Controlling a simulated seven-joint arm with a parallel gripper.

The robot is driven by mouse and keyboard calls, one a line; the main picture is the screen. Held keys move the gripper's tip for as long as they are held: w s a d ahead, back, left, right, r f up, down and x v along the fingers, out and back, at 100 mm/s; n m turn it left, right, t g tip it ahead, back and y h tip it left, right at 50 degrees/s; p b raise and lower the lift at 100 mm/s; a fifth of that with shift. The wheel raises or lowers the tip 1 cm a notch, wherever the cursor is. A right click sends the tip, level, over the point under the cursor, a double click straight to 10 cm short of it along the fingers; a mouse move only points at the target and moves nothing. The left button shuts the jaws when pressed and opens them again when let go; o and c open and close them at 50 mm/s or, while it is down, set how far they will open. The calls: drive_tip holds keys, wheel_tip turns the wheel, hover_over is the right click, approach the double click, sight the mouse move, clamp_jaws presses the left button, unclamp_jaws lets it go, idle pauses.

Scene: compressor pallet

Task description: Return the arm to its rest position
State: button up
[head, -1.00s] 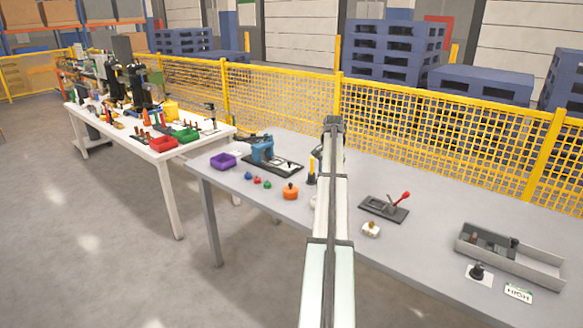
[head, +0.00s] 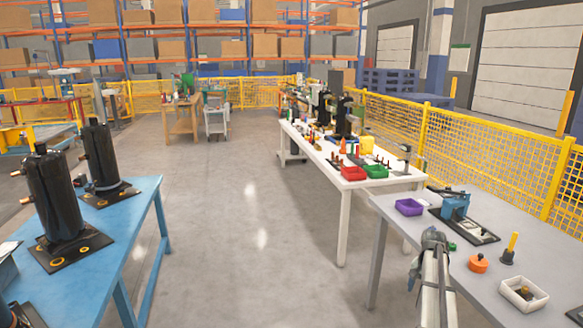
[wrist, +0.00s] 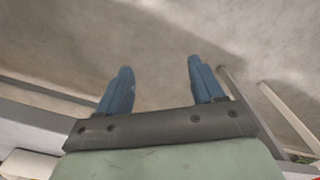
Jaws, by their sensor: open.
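My gripper (wrist: 160,82) shows in the wrist view with its two blue fingers spread apart and nothing between them. The fingers are hard to make out there. The arm end hides part of the table top and some of the small things on it.
The grey table holds a purple bin (head: 409,207), a blue press (head: 455,205), an orange knob (head: 479,264), a handbell (head: 510,250) and a white box (head: 524,293). A blue table (head: 140,215) with black compressors (head: 58,195) stands left. A white table (head: 345,178) stands behind. Open floor (head: 240,240) lies between.

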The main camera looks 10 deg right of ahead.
drive_tip(key=a+f+n, duration=0.1)
drive_tip(key=a+f, duration=0.2)
drive_tip(key=a, duration=0.4)
drive_tip(key=a+f+n, duration=0.2)
drive_tip(key=a+f, duration=0.1)
drive_tip(key=a, duration=0.4)
drive_tip(key=s+a+f+n, duration=0.3)
drive_tip(key=s+a, duration=0.1)
drive_tip(key=a, duration=0.7)
drive_tip(key=s+a+f+n, duration=0.2)
drive_tip(key=s+a+f, duration=0.2)
drive_tip(key=a, duration=0.6)
drive_tip(key=s+a+f+n, duration=0.3)
drive_tip(key=s+a, duration=0.1)
drive_tip(key=a, duration=0.7)
drive_tip(key=s+f+g, duration=0.3)
drive_tip(key=s+f, duration=0.7)
drive_tip(key=s, duration=0.4)
drive_tip(key=s+f+g, duration=0.3)
drive_tip(key=s+f, duration=0.7)
drive_tip(key=s, duration=0.4)
drive_tip(key=shift+d+g, duration=0.3)
drive_tip(key=shift+d, duration=0.05)
drive_tip(key=shift+s+f, duration=0.1)
